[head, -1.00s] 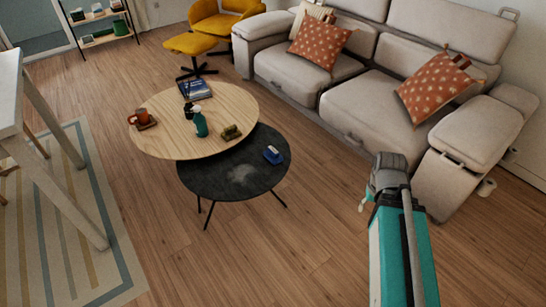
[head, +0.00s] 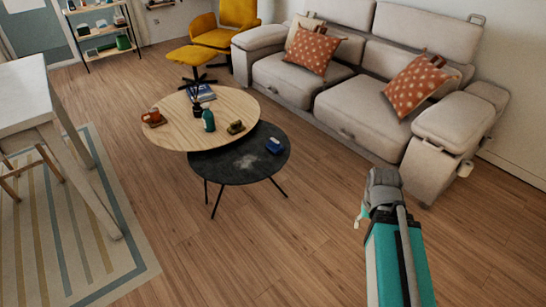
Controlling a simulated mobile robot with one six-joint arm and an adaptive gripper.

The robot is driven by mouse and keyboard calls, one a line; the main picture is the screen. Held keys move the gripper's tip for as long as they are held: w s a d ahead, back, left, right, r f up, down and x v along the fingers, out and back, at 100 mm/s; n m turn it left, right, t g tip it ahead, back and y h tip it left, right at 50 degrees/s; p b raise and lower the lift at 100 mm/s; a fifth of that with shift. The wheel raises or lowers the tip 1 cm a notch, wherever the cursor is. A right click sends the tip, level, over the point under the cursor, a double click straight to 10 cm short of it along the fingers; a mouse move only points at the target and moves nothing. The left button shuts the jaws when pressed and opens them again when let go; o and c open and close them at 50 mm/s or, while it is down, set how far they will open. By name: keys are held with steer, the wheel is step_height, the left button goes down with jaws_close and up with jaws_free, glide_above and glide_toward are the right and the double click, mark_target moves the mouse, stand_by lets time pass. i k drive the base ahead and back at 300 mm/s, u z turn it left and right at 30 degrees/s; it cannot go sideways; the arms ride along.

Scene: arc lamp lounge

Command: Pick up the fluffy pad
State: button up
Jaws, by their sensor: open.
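Two small things could be the fluffy pad, and I cannot tell which. One is a blue thing with a pale part (head: 275,146) on the round black table (head: 225,173). The other is an olive-brown block (head: 236,127) near the right edge of the round wooden table (head: 182,133). My arm is apart from both, to the right of the tables. A pale smudge (head: 247,161) marks the black top.
A teal bottle (head: 208,121), an orange mug (head: 152,117) and books (head: 201,92) stand on the wooden table. A grey sofa (head: 340,103) lies behind and right. A white table (head: 30,100) stands left. The wood floor in front is clear.

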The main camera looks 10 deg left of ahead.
mark_target(274, 146)
steer(key=k, duration=0.55)
steer(key=u, duration=0.4)
steer(key=i, duration=0.9)
steer(key=u, duration=0.5)
steer(key=i, duration=1.2)
steer(key=z, duration=0.45)
